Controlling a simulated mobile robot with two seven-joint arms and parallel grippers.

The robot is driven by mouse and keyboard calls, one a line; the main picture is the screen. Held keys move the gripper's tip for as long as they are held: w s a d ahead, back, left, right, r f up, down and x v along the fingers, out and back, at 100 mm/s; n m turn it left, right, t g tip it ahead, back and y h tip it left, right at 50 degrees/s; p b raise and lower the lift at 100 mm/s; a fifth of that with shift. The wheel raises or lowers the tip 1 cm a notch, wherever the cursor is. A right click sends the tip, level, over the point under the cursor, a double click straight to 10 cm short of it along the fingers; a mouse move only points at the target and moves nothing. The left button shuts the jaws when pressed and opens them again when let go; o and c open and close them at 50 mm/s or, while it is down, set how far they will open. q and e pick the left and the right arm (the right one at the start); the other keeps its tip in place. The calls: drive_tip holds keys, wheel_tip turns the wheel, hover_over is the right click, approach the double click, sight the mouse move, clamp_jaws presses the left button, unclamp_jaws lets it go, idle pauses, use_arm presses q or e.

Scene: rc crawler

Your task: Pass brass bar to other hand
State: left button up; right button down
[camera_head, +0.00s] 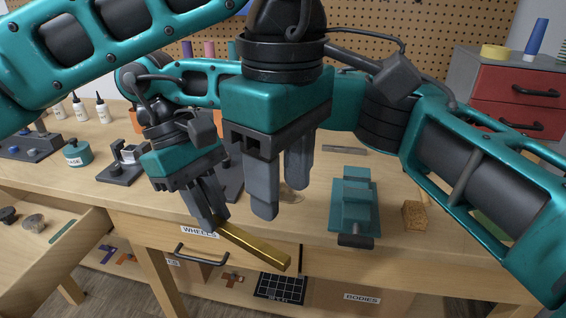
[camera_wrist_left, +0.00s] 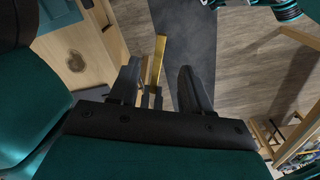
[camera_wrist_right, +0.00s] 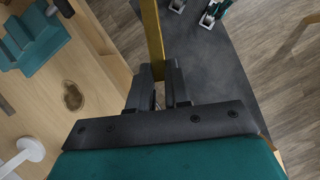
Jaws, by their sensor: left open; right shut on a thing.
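The brass bar (camera_head: 253,246) is a long gold bar held out over the front edge of the bench, above the drawer. My right gripper (camera_head: 208,217) is shut on one end of it. The right wrist view shows the bar (camera_wrist_right: 152,32) running out from between the closed fingers (camera_wrist_right: 159,75). My left gripper (camera_head: 281,200) is open and empty, in front of the right one and above the bar. In the left wrist view the bar (camera_wrist_left: 158,58) appears between the spread fingers (camera_wrist_left: 157,75), beyond them, with no contact visible.
A teal vise (camera_head: 355,207) and a cork block (camera_head: 414,215) stand on the bench to the right. A red drawer cabinet (camera_head: 516,92) stands at the back right. Below the bar is a storage shelf.

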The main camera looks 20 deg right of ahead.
sight(282, 256)
use_arm(q)
wheel_tip(282, 256, down, 11)
drive_tip(key=shift+r, duration=0.1)
idle(0.3)
clamp_jaws()
idle(0.4)
use_arm(e)
drive_tip(key=c, duration=1)
unclamp_jaws()
